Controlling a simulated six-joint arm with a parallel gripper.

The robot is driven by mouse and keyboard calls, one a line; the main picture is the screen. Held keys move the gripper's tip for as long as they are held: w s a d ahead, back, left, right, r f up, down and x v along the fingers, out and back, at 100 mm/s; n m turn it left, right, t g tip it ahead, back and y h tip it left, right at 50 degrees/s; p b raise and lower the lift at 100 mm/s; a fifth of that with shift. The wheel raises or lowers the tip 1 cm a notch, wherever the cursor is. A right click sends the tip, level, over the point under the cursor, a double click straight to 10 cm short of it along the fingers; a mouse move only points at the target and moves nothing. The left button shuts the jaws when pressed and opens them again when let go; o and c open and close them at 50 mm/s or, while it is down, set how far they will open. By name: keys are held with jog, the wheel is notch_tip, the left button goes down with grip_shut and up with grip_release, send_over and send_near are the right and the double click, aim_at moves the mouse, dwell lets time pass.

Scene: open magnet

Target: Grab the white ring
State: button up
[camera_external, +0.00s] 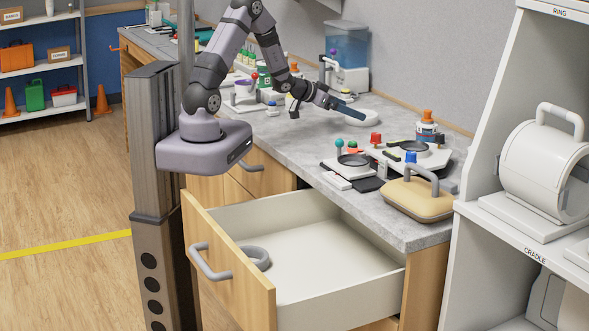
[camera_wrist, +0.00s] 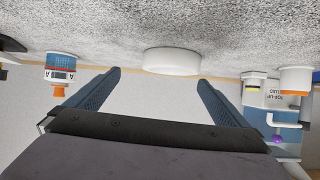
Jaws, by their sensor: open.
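A low white round object (camera_external: 362,118) lies on the grey counter, partly behind my gripper. In the wrist view the white round object (camera_wrist: 172,61) shows side-on, ahead of and between the fingertips; its hole, if any, is hidden. My gripper (camera_external: 352,107) is open and empty (camera_wrist: 159,77), its blue fingers stretched out low over the counter. The gap left to the object is hard to judge.
The open drawer (camera_external: 325,287) juts out below the counter (camera_external: 400,216). A blue-lidded water tank (camera_external: 346,45) stands behind my gripper. A white dispenser (camera_wrist: 270,98) and an orange-capped bottle (camera_wrist: 61,70) flank the wrist view. Several small tools and a tan handled case (camera_external: 418,197) crowd the counter's near end.

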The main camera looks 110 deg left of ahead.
jog(key=shift+s+a+f+t+y, duration=0.3)
jog(key=shift+s+a+f, duration=0.3)
jog(key=shift+s+a, duration=0.25)
jog(key=shift+p+x, duration=1.15)
jog(key=shift+x, duration=1.85)
jog(key=shift+w+a+f, duration=0.1)
jog(key=shift+w+a, duration=0.3)
jog(key=shift+w, duration=0.2)
jog(key=c, duration=1.1)
